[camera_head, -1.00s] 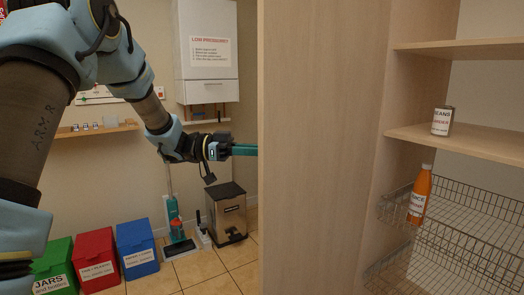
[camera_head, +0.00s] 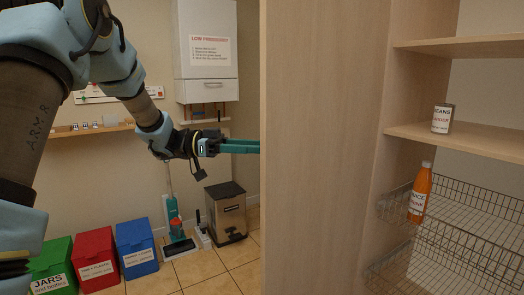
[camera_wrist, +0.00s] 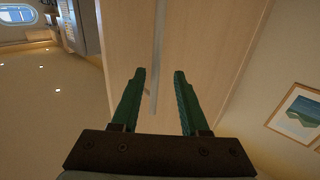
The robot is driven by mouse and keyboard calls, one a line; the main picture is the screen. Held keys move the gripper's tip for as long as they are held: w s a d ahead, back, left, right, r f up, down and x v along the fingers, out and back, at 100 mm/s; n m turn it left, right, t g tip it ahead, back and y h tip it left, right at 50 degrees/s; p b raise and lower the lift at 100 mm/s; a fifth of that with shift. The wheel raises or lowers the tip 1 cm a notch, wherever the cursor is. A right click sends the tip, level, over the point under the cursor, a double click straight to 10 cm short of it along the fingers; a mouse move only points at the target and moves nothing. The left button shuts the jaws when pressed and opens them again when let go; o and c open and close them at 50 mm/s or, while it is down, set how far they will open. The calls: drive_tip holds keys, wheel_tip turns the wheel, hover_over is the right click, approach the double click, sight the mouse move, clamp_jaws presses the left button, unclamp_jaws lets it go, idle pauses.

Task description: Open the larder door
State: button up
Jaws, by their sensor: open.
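The larder door (camera_head: 320,150) is a tall light-wood panel standing swung open, with the larder's shelves showing to its right. My gripper (camera_head: 250,147) reaches to the door's left edge in the head view, and its fingertips are partly hidden behind the panel. In the wrist view, my gripper (camera_wrist: 160,72) is open, with two green fingers apart. The door's wood face (camera_wrist: 210,50) fills the middle of that view. A long pale handle bar (camera_wrist: 158,50) runs down it and appears between the fingers. I cannot tell whether they touch it.
The larder holds a can (camera_head: 442,119) on a shelf (camera_head: 460,138) and an orange bottle (camera_head: 420,190) in a wire basket (camera_head: 470,205). A bin (camera_head: 227,212), a floor cleaner (camera_head: 175,215) and coloured boxes (camera_head: 95,258) stand behind. A framed picture (camera_wrist: 298,117) hangs at right.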

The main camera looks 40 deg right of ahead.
drive_tip(key=b+v, duration=0.2)
drive_tip(key=v, duration=0.6)
drive_tip(key=shift+w+a, duration=0.1)
drive_tip(key=shift+w, duration=0.05)
